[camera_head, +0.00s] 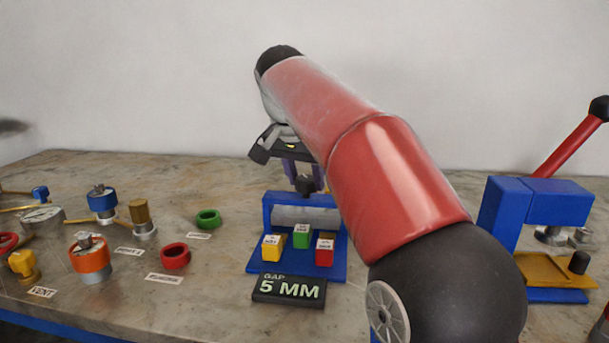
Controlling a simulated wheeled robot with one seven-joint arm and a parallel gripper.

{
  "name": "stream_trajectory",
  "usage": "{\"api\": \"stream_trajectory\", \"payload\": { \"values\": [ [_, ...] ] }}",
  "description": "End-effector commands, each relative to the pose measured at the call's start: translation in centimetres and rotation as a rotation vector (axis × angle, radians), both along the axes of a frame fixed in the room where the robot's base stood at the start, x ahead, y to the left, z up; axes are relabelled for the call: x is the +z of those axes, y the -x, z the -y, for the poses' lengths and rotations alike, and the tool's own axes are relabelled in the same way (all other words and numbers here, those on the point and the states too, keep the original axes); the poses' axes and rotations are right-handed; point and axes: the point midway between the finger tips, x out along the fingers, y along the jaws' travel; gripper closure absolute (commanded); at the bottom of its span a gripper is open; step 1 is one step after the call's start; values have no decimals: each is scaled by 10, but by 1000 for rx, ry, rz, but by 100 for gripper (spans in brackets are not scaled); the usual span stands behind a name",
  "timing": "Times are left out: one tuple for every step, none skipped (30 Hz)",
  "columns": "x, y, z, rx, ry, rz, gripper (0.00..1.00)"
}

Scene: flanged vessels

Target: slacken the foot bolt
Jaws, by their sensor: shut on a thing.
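My gripper (304,180) points down over the blue stand (268,212) in the middle of the bench. Its two purplish fingers straddle a black knob (306,184) at the top of the stand, and it looks shut on that knob. My arm hides part of the fingers and the stand's right side. I cannot tell from this view which part is the foot bolt. Yellow (272,248), green (302,236) and red (325,252) blocks with white labelled tops sit at the front of the stand. A black sign (289,289) before it reads "GAP 5 MM".
At left stand flanged vessels with a blue (102,199) and an orange (89,254) body, a brass-topped piece (140,213), a red ring (175,256) and a green ring (208,218). At right is a blue press (545,202) with a red lever (572,144).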

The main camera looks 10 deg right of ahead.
Motion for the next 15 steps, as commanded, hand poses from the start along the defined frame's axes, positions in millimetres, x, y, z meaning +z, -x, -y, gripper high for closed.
{"api": "stream_trajectory", "payload": {
  "values": [
    [1,1,1,44,-1,2,83],
    [1,1,1,72,-1,2,83],
    [0,1,2,109,0,2,83],
    [0,1,2,137,-1,2,83],
    [0,1,2,165,0,1,83],
    [1,1,2,204,-1,2,83],
    [1,1,2,233,0,3,83],
    [1,1,2,262,0,3,83],
    [0,1,2,299,-1,2,83],
    [0,1,3,328,-1,2,83],
    [0,1,3,355,-2,3,83],
    [0,1,3,394,0,2,83],
    [0,1,3,422,-1,2,83],
    [0,1,4,451,-1,2,83],
    [0,1,4,488,-2,3,83]
  ]
}}
